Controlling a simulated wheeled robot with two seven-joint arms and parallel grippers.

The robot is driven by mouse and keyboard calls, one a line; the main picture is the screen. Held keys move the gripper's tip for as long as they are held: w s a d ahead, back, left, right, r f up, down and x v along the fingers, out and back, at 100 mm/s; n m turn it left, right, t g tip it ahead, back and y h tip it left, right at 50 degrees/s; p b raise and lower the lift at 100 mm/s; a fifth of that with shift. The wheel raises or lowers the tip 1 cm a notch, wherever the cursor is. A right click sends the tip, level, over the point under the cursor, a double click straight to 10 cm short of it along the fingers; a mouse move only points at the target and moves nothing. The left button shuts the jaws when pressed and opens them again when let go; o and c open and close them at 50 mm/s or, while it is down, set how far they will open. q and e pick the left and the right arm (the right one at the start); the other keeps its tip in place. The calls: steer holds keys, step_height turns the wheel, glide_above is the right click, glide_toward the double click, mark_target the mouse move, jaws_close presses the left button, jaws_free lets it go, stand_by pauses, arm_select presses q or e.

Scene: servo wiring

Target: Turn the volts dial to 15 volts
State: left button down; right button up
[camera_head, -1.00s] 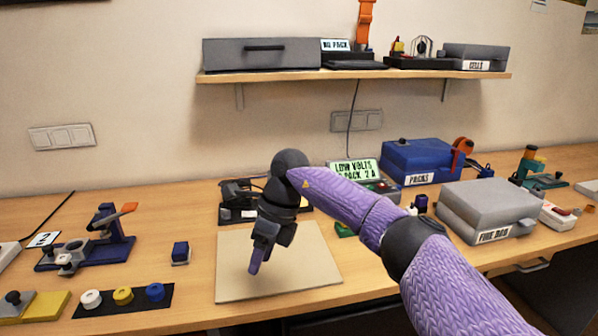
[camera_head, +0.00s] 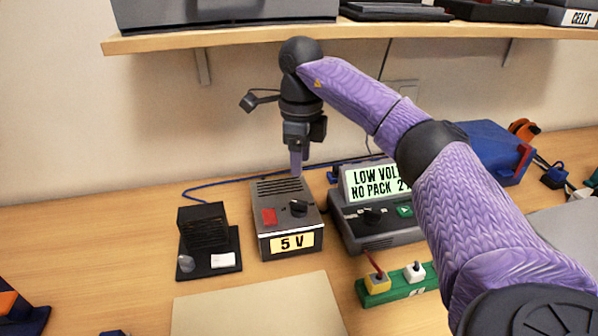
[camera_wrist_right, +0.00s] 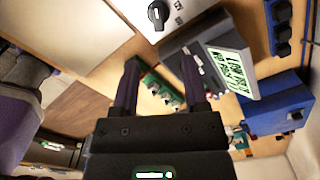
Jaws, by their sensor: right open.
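The power supply (camera_head: 287,222) is a grey box on the table. Its label (camera_head: 291,243) reads 5 V. The black volts dial (camera_head: 298,207) sits on its sloped top, right of a red switch (camera_head: 269,216). In the right wrist view the dial (camera_wrist_right: 158,14) shows at the top edge on a pale face with printed marks. My right gripper (camera_head: 297,172) points down above the back of the box, apart from the dial. In the right wrist view its two fingers (camera_wrist_right: 163,78) are spread with nothing between them. My left gripper is not in view.
A grey charger (camera_head: 375,214) with a screen reading LOW VOLTS stands close on the right. A green strip with plugs (camera_head: 396,287) lies in front of it. A black block (camera_head: 203,227) stands left. The shelf (camera_head: 240,36) overhangs behind my right arm. The pale mat (camera_head: 255,308) is bare.

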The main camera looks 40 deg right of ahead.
mark_target(300, 202)
steer(key=shift+w+d+f, duration=0.1)
steer(key=shift+f, duration=0.25)
steer(key=f+b, duration=0.1)
steer(key=f, duration=0.2)
steer(key=f+b, duration=0.1)
steer(key=f, duration=0.5)
steer(key=shift+s+a+b, duration=0.2)
steer(key=shift+s+b, duration=0.05)
steer(key=shift+b, duration=0.15)
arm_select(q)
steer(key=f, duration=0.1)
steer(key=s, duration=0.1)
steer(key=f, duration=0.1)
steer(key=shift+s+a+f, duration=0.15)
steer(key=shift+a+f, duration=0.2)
arm_select(e)
jaws_close()
